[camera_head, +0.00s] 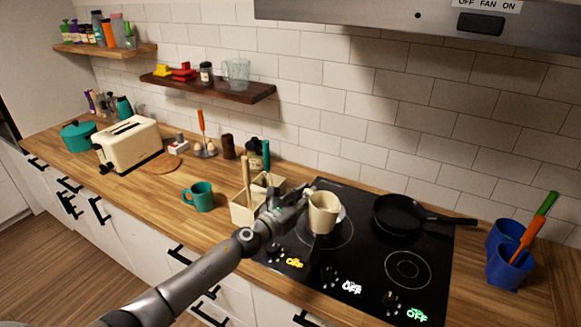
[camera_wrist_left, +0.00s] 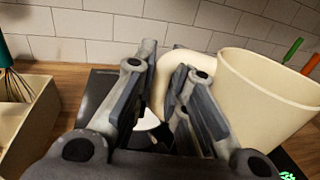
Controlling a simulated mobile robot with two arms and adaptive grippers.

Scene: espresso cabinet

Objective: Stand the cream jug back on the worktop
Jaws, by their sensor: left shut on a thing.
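The cream jug (camera_head: 324,214) is upright over the rear left part of the black hob. My left gripper (camera_head: 303,199) reaches it from the left and is shut on its handle. In the left wrist view the jug (camera_wrist_left: 262,95) is at the right, with its handle between the fingers of the left gripper (camera_wrist_left: 168,85). I cannot tell whether the jug's base touches anything beneath it. A small white round thing (camera_wrist_left: 148,121) shows between the fingers, partly hidden. The wooden worktop (camera_head: 150,192) runs along to the left of the hob. My right gripper is not in view.
A cream utensil holder (camera_head: 241,212) stands close left of the gripper. A teal mug (camera_head: 202,196) is further left, with bare wood around it. A black frying pan (camera_head: 398,214) sits right of the jug. Blue cups (camera_head: 507,268) with utensils stand at far right.

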